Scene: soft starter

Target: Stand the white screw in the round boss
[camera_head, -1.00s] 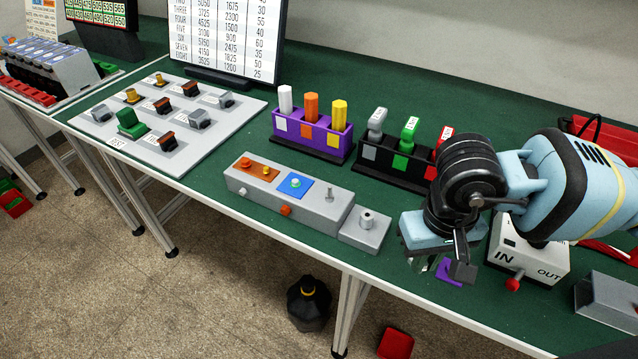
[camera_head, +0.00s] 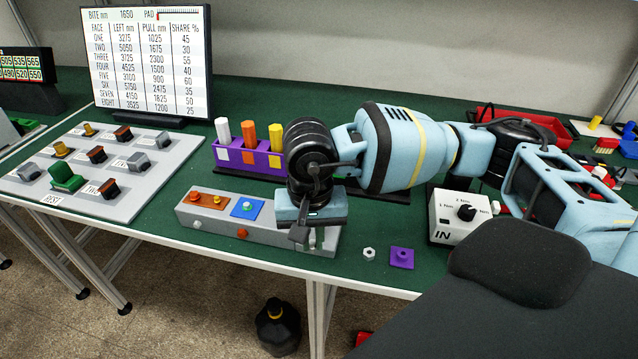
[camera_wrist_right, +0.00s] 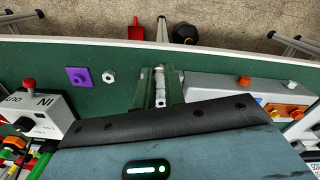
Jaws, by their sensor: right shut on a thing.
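My right gripper (camera_head: 306,238) is over the right end of the long grey base. In the right wrist view, its two fingers (camera_wrist_right: 160,84) are shut on a small pale, ribbed thing, which looks like the white screw (camera_wrist_right: 159,74). A small grey end block lies under the fingers; the gripper hides most of it. The round boss on it is largely hidden in the head view. I cannot tell whether the screw touches the boss or is in it. My left gripper is not in view.
A white nut (camera_head: 369,254) and a purple square piece (camera_head: 402,257) lie right of the gripper. The IN/OUT box (camera_head: 460,218) stands further right. A purple rack (camera_head: 240,158) is behind the grey base (camera_head: 205,222). The table's front edge is close.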

